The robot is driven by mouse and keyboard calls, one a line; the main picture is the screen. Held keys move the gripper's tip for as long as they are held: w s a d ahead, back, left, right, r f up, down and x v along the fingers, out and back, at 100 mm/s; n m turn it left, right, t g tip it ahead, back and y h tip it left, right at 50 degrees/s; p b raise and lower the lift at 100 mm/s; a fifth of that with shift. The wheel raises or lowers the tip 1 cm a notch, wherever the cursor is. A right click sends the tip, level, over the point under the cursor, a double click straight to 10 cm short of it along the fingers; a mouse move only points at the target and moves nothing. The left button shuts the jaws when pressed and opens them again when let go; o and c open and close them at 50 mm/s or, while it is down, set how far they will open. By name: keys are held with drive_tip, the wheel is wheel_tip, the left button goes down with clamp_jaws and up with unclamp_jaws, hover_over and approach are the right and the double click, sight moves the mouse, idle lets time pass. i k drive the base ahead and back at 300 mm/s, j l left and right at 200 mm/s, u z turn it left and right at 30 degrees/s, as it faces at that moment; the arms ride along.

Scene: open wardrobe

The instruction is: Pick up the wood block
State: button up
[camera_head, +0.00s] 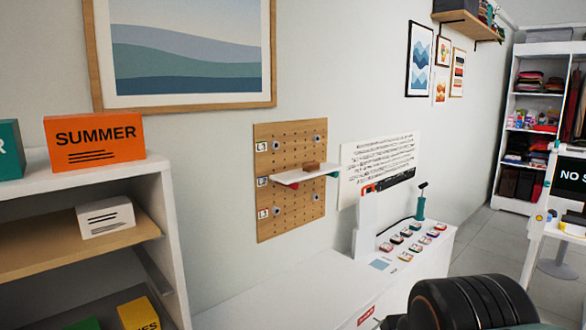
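A small brown wood block (311,167) lies on a narrow white shelf (290,178) that sticks out from a wooden pegboard (290,215) on the wall. Nothing touches the block from above. A black, ribbed, rounded part of my own arm shows at the bottom right, well apart from the block. My gripper's fingers are not in view.
A white cabinet top (270,285) runs below the pegboard. Several small coloured items and a green-handled tool (420,206) stand on its right part. An open shelf unit (165,215) with an orange SUMMER box (95,138) is at the left.

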sight(311, 166)
drive_tip(key=i+l+z, duration=0.15)
drive_tip(key=i+l, duration=0.45)
drive_tip(key=i+l+z, duration=0.1)
drive_tip(key=i+l, duration=0.4)
drive_tip(key=i, duration=0.15)
